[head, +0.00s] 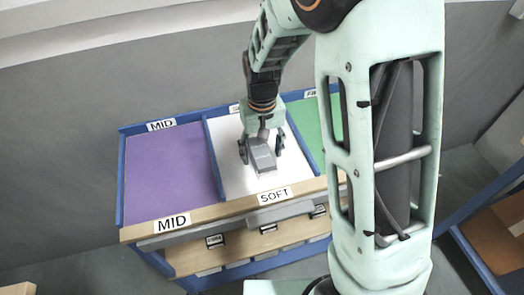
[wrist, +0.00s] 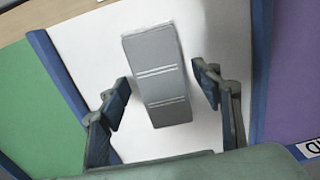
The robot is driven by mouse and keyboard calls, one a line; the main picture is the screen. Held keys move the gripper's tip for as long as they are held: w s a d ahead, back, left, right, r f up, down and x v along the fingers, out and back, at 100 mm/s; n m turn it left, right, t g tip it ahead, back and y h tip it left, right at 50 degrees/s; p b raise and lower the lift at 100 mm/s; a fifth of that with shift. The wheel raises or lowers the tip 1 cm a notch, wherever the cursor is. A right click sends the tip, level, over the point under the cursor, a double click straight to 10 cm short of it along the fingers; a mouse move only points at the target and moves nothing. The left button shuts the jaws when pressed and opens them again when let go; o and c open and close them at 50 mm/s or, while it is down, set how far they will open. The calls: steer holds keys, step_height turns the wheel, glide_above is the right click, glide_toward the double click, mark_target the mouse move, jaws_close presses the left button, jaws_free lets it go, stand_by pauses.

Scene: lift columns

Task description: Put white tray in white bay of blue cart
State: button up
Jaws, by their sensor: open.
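The blue cart (head: 120,180) has a purple bay at left, a white bay (head: 230,180) in the middle and a green bay at right. The white bay also shows in the wrist view (wrist: 80,45). A grey, box-shaped piece (head: 263,158) with a pale edge is in the white bay; it also shows in the wrist view (wrist: 158,80) with thin white lines across it. I cannot tell if it is the white tray; no other tray shows. My gripper (head: 261,148) is open over the white bay, its fingers on either side of the piece with gaps in the wrist view (wrist: 162,88).
Blue dividers flank the white bay. Labels read MID (head: 172,224) at the purple bay and SOFT (head: 274,196) at the white bay. A wooden front ledge and lower shelf (head: 190,262) face me. Blue-edged shelving (head: 465,255) stands at right. The purple bay (head: 168,170) is empty.

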step_height(320, 180, up, 12)
steer(key=shift+r+p, duration=0.2)
steer(key=shift+p, duration=0.15)
stand_by(0.5)
